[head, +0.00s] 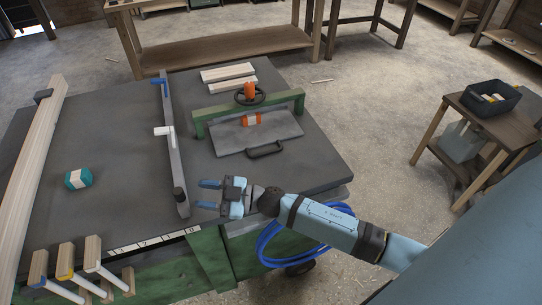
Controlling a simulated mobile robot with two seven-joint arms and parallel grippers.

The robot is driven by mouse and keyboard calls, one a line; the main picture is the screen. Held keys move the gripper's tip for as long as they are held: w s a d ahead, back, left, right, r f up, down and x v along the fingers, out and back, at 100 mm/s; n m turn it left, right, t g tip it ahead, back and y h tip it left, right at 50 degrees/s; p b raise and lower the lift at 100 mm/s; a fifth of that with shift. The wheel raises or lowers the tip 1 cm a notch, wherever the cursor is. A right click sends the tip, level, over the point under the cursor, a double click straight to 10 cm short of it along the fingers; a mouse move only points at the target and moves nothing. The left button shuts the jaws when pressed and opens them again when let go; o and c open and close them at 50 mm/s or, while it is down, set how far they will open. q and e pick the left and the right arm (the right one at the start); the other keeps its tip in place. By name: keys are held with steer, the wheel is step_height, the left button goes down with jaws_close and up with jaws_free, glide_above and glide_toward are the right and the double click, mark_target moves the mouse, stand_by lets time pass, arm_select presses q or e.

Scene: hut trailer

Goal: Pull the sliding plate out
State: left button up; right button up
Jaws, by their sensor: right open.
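The sliding plate (229,139) is a flat grey sheet lying under a green frame (294,101) on the dark table. A black handle (265,150) is fixed at its front edge. My right gripper (209,194) is open and empty, over the table's front part. Its blue fingers point left, and it is in front of and to the left of the handle, apart from it. An orange piece (251,119) sits at the plate's back, below a black handwheel with an orange knob (249,90). My left gripper is not in view.
A long grey rail (172,150) with a blue clamp runs left of the plate. A teal block (78,178) and a long wooden beam (28,165) lie farther left. Several wooden-headed tools (92,252) stand at the front left. A blue hose (268,243) hangs below my right arm.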

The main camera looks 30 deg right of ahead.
steer(key=w+f+n+g+b, duration=0.2)
steer(key=w+n+g, duration=0.1)
steer(key=n+g, duration=0.35)
steer(key=m+g+h+b, duration=0.5)
steer(key=m+h+b, duration=0.15)
steer(key=h, duration=1.05)
glide_above(271, 150)
step_height(271, 150, down, 11)
steer(key=shift+s+f+b, duration=0.1)
steer(key=shift+f+b, duration=0.05)
steer(key=shift+b, duration=0.45)
steer(key=shift+f, duration=0.75)
steer(key=shift+c, duration=0.2)
jaws_close()
